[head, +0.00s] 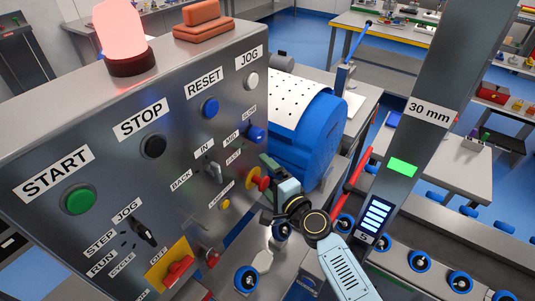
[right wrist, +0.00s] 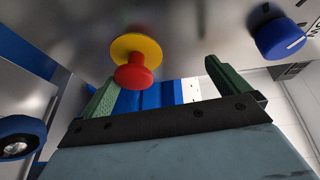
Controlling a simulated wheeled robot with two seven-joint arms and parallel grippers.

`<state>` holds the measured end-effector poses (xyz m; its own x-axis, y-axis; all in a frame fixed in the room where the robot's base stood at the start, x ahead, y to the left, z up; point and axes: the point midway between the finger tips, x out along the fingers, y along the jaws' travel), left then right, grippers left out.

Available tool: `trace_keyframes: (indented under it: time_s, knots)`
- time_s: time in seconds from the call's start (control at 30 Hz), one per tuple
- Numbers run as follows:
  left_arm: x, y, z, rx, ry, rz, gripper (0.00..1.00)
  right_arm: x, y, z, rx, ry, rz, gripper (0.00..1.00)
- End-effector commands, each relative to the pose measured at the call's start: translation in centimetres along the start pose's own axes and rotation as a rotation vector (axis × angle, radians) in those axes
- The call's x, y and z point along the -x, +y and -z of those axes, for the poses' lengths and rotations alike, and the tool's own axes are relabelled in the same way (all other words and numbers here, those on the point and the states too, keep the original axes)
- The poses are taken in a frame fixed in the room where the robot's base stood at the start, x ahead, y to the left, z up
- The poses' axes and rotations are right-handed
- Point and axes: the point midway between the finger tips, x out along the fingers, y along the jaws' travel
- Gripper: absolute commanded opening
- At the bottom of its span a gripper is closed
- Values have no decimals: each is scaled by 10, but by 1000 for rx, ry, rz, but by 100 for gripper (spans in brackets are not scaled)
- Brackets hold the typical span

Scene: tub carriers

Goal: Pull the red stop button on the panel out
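The red stop button (head: 264,184) is a mushroom head on a round yellow collar, low on the right side of the grey panel (head: 110,130). In the right wrist view the red button (right wrist: 135,72) stands out from its yellow collar (right wrist: 137,46), near the left fingertip. My right gripper (head: 271,177) is at the panel's right edge, close to the button. In the right wrist view its green fingers (right wrist: 160,78) are wide apart with nothing held between them. I cannot tell if the left finger touches the button. My left gripper is not in view.
A blue selector knob (head: 255,133) is above the button; it also shows in the right wrist view (right wrist: 281,38). A red rotary switch (head: 178,269) on a yellow plate is lower left. A blue machine drum (head: 315,140) and a grey post (head: 425,130) stand right of the panel.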

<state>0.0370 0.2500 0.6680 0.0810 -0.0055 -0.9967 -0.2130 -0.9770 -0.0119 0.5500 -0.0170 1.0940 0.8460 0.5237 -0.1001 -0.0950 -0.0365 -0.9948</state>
Motion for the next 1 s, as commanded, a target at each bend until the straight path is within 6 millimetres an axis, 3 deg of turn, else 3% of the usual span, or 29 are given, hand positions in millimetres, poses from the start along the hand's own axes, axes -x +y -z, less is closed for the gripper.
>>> trace_keyframes:
  time_s: [0.03,0.4,0.57,0.6,0.8,1.0]
  knots:
    - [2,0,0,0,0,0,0,-4,-60,0,9,4,110,82]
    - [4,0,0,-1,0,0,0,-3,-70,1,5,8,107,82]
    - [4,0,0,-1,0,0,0,-3,-70,1,5,8,108,82]
    - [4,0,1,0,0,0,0,-2,-10,-1,-20,4,-11,82]
    - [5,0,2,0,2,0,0,5,-9,-1,-18,3,-12,65]
    - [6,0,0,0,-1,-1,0,21,-4,-1,-14,2,-19,65]
